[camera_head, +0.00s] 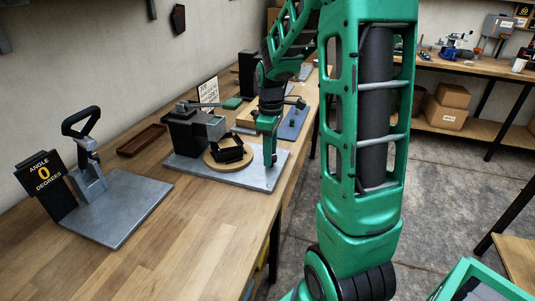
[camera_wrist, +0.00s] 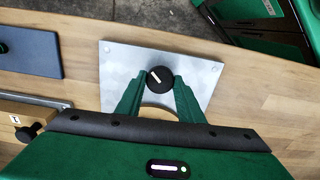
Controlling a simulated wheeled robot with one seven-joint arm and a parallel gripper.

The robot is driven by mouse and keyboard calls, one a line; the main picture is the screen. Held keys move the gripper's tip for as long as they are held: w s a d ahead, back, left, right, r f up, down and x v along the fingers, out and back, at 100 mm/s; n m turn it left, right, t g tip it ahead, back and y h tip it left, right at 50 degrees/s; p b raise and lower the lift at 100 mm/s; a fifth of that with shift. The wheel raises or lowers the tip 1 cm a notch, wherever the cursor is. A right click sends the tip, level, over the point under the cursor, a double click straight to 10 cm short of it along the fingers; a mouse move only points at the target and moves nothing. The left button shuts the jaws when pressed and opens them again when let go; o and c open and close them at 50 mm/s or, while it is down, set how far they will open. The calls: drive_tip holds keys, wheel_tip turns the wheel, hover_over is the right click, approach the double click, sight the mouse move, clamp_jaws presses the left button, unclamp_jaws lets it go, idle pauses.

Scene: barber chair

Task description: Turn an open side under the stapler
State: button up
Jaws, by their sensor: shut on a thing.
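The stapler (camera_head: 187,128) is a dark grey bench machine with a grey head, standing on a grey metal plate (camera_head: 262,178). Beside and below its head is a round wooden turntable (camera_head: 215,164) with a black frame-like piece (camera_head: 231,152) on top. The frame's sides are too small to tell apart clearly. My gripper (camera_head: 270,155) points down at the plate's right part. In the wrist view, my gripper's fingers (camera_wrist: 160,84) are closed around a round black knob (camera_wrist: 158,79) with a white mark line. The knob is hidden in the head view.
A brown tray (camera_head: 142,139) lies near the wall. A blue plate (camera_head: 294,123) lies beyond my gripper. The front bench is clear.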

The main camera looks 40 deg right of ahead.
drive_tip(key=n, duration=0.4)
drive_tip(key=shift+w+a+n, duration=0.1)
drive_tip(key=shift+n, duration=2.1)
drive_tip(key=shift+r, duration=0.1)
drive_tip(key=o, duration=1.1)
drive_tip(key=shift+c, duration=0.2)
wheel_tip(320, 180, up, 11)
drive_tip(key=shift+f, duration=0.2)
